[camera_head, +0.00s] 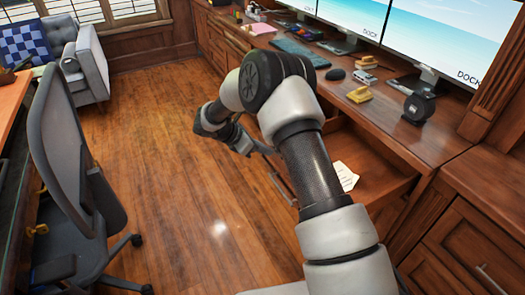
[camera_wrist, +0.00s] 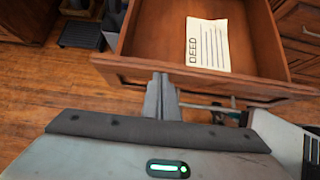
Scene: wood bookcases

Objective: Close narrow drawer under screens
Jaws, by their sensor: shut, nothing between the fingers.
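The narrow wooden drawer (camera_head: 378,182) is pulled open under the desk top that holds the screens (camera_head: 440,38). A paper marked DEED (camera_head: 345,176) lies in it. In the wrist view the drawer front (camera_wrist: 215,83) runs across the middle, and the paper (camera_wrist: 208,45) shows inside. My gripper (camera_wrist: 161,90) is shut and empty, with its fingertips at the outer face of the drawer front, left of its middle. I cannot tell whether they touch it. A metal handle (camera_wrist: 215,107) sits low on the front, right of the fingers. My arm hides part of the drawer in the head view.
An office chair (camera_head: 75,170) stands at left. The wooden floor (camera_head: 165,130) between is clear.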

